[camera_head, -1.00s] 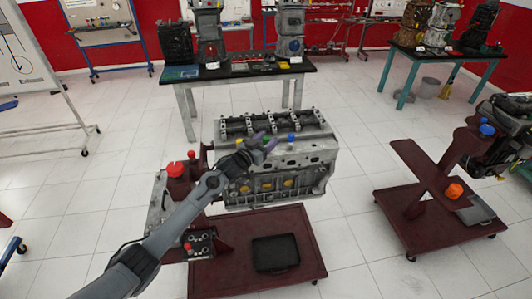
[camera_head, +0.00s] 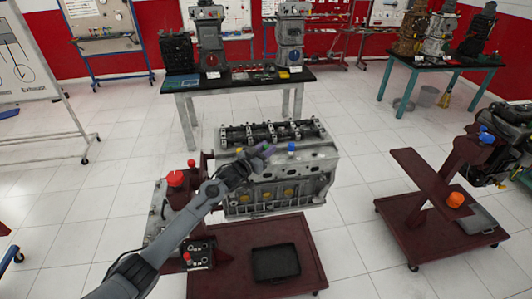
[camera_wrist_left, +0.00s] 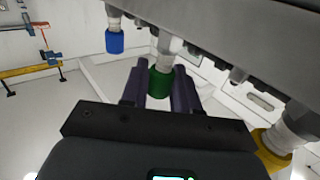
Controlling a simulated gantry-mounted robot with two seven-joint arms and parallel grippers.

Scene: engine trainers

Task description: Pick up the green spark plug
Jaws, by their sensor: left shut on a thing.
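The green spark plug (camera_wrist_left: 160,82) sits between the two dark purple fingers of my left gripper (camera_wrist_left: 158,92) in the left wrist view. The gripper is shut on it. The plug's pale upper part reaches the grey engine block; I cannot tell whether it is still seated there. In the head view my left gripper (camera_head: 262,149) is at the engine block's (camera_head: 318,160) near upper side, and the plug is mostly hidden by the fingers. A blue spark plug (camera_wrist_left: 114,40) and a yellow one (camera_wrist_left: 272,150) are on the block on either side. My right gripper is not in view.
The engine is on a dark red wheeled stand (camera_head: 230,275) with a black tray (camera_head: 275,262). Another red stand (camera_head: 430,225) is at the right, with an orange part (camera_head: 455,199). A table with engine models (camera_head: 240,82) stands behind. White floor is open between them.

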